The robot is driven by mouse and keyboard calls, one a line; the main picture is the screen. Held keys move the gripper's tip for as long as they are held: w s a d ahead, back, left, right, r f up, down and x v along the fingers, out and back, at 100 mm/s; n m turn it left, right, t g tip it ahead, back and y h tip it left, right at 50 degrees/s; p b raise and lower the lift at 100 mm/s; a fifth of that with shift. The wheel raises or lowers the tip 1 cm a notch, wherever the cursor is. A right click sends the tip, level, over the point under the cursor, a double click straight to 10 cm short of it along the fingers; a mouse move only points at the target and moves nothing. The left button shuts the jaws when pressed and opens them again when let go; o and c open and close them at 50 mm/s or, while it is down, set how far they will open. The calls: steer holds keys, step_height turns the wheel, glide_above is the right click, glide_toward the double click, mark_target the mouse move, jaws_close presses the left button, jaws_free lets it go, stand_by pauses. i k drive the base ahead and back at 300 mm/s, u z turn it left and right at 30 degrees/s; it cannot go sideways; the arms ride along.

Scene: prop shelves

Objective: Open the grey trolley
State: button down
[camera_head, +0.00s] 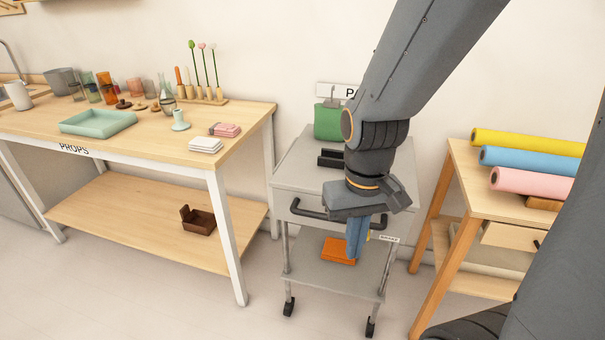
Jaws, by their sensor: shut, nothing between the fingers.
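The grey trolley (307,165) stands in the middle, between the props table and the wooden shelf on the right. Its top drawer (290,205) looks closed, and a dark bar handle (309,212) runs across its front. My gripper (353,255) points down in front of the trolley with its blue fingers together, to the right of the visible part of the handle. I cannot tell whether the fingers touch the trolley.
The trolley top holds a green bag (328,122) and a black tray (330,158); an orange item (339,251) lies on its lower shelf. The props table (250,108) is left. The wooden shelf (462,160) with colored rolls is right. Floor ahead of the trolley is clear.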

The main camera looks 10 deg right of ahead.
mark_target(296, 185)
steer(key=z, duration=0.05)
steer(key=k, duration=0.5)
steer(key=z, duration=0.9)
steer(key=i, duration=0.7)
steer(key=u, duration=1.2)
